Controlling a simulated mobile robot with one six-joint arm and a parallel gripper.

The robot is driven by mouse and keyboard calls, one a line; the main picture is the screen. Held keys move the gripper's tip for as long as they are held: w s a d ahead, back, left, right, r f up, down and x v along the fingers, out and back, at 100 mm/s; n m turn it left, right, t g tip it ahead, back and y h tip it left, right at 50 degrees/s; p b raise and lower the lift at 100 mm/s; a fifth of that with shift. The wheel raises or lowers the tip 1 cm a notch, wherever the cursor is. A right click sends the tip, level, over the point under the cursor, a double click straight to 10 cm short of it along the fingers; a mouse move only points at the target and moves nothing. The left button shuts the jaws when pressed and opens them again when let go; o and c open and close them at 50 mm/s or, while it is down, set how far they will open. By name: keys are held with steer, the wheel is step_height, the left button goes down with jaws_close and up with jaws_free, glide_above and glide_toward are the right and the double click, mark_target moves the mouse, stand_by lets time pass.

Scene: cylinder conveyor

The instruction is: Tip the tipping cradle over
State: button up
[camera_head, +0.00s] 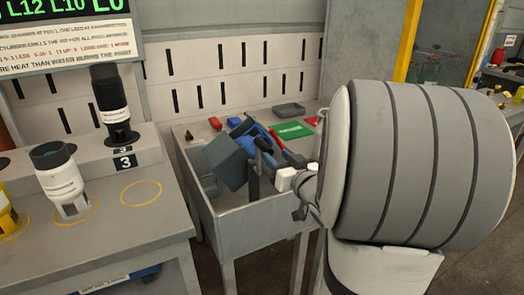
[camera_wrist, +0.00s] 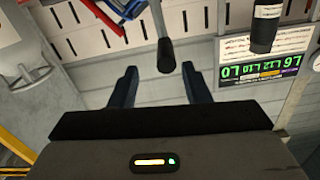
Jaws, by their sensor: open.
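In the wrist view my gripper (camera_wrist: 159,76) has two dark blue fingers spread wide apart. A dark rod with a thick rounded end (camera_wrist: 166,55) reaches between the fingertips, nearer the right one. It looks like a lever, but I cannot tell whether it belongs to the cradle. No contact shows between rod and fingers.
At left, a dark cylinder (camera_head: 115,110) and a white one (camera_head: 62,180) stand on a stepped table. A slotted wall stands behind.

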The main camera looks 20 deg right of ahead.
mark_target(267, 149)
steer(key=w, duration=0.6)
steer(key=shift+w+a, duration=0.15)
jaws_close()
steer(key=shift+f, duration=0.1)
stand_by(0.3)
